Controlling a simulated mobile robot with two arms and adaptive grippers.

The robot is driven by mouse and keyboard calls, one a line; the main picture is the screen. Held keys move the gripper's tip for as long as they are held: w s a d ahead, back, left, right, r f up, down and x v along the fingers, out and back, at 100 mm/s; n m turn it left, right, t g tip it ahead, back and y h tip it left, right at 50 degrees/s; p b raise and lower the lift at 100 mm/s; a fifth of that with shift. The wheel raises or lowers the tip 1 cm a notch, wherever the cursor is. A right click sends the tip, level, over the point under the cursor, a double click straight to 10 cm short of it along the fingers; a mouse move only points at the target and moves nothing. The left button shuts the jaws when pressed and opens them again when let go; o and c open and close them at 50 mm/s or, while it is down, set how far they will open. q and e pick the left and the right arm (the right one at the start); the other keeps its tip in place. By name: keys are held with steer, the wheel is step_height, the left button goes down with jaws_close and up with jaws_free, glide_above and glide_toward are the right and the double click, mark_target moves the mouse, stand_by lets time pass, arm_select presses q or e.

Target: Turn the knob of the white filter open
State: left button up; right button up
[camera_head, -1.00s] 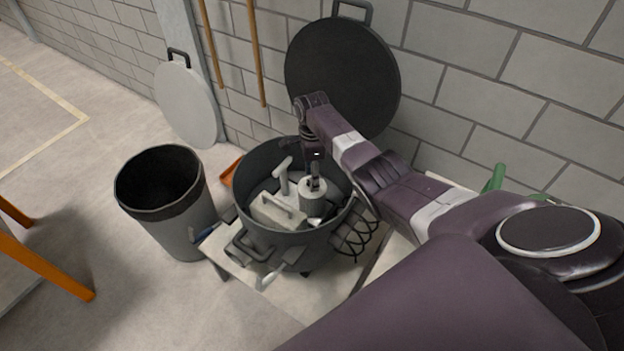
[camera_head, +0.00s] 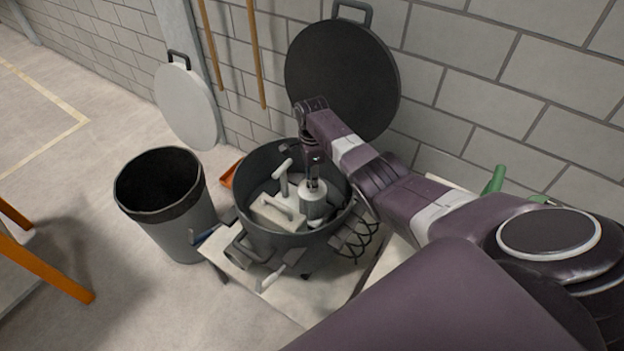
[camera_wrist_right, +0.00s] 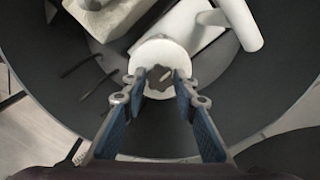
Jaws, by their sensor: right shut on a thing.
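The white filter (camera_head: 313,203) is a short round body inside a dark grey pot; in the right wrist view the filter (camera_wrist_right: 158,50) shows from above as a white disc. Its dark lobed knob (camera_wrist_right: 159,77) sits on top, between my fingertips. My right gripper (camera_head: 313,184) reaches down into the pot from above. In the right wrist view the right gripper (camera_wrist_right: 158,79) has one fingertip on each side of the knob, shut on it. The knob is hidden by the fingers in the head view. My left gripper is not in view.
The pot (camera_head: 253,228) also holds a grey block with a handle (camera_head: 272,213) and a white T-shaped tool (camera_head: 284,178), close to the filter. A grey bin (camera_head: 180,220) stands left. A round black lid (camera_head: 342,75) leans against the wall behind.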

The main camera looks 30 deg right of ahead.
steer(key=n+p, duration=0.1)
steer(key=n, duration=0.2)
steer(key=shift+r+n, duration=0.1)
steer(key=shift+n, duration=0.3)
steer(key=n+p, duration=0.1)
steer(key=n, duration=0.3)
steer(key=shift+n, duration=0.3)
steer(key=n, duration=0.9)
steer(key=shift+n, duration=0.3)
steer(key=o, duration=1.1)
steer(key=shift+o, duration=0.3)
